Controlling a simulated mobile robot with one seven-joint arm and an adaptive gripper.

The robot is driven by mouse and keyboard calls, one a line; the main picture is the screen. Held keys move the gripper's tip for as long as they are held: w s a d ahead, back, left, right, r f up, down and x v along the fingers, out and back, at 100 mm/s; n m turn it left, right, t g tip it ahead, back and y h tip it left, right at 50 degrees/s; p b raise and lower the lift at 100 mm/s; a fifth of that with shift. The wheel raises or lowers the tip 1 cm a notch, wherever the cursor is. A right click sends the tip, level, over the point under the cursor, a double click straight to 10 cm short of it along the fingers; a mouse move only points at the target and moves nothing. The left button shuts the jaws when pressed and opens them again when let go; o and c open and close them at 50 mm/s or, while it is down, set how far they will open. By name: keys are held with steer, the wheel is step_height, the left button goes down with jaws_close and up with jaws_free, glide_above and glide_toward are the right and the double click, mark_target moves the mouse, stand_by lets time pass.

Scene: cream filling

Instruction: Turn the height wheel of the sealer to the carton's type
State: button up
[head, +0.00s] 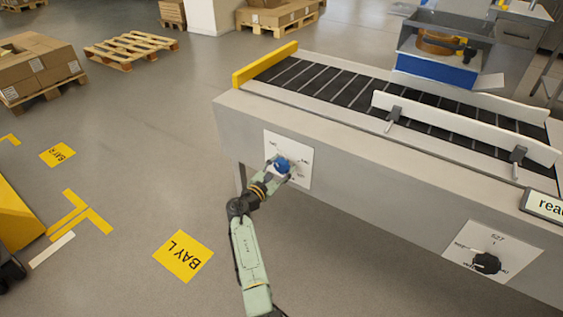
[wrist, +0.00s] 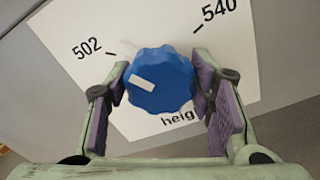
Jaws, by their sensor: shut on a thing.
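The blue height wheel (wrist: 160,72) is a lobed knob on a white plate (wrist: 62,30), with a white pointer mark on its face. In the wrist view the mark points left and slightly up. The number 502 and its tick are at upper left, and 540 and its tick at upper right. Text starting "heig" is partly hidden below. My gripper (wrist: 163,88) is shut on the wheel, with a purple pad on either side. In the head view the wheel (head: 282,166) is on the sealer's (head: 350,175) front, with my gripper (head: 278,172) at it. No carton is identifiable on the belt.
A second plate with a black knob (head: 487,263) is farther right on the front, below a sign (head: 543,205) reading "rea…", cut off. The belt (head: 345,88) has white side rails. Cartons on a pallet (head: 38,65) stand left. Open floor lies in front.

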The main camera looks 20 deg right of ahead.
steer(key=shift+n+p, duration=0.9)
steer(key=shift+n, duration=0.6)
steer(key=o, duration=1.2)
steer(key=shift+c, duration=0.2)
steer(key=v, duration=1.2)
